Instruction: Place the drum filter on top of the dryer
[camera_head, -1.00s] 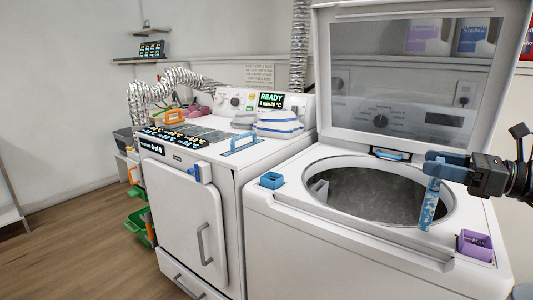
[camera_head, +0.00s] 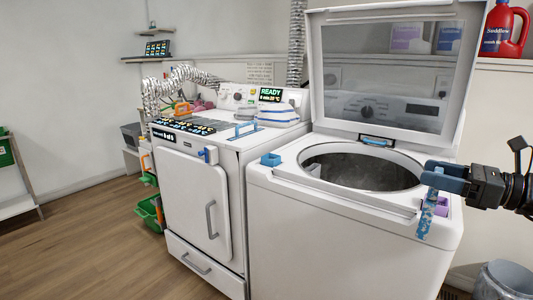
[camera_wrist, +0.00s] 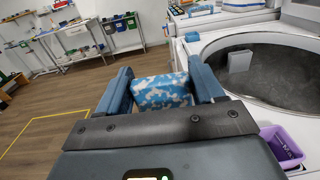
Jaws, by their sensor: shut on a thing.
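My gripper (camera_head: 436,175) is at the right of the head view, in front of the open washer's right front corner. It is shut on a blue and white mottled piece, the drum filter (camera_head: 427,214), which hangs down from the fingers. In the wrist view the filter (camera_wrist: 162,92) sits between the two blue-grey fingers. The dryer (camera_head: 196,195) stands to the left of the washer, with its door closed. My gripper is well right of the dryer.
The washer (camera_head: 350,235) has its lid (camera_head: 388,75) raised and its drum (camera_head: 362,170) open. A bin (camera_head: 504,279) stands at the lower right. Floor (camera_head: 90,240) at left is clear.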

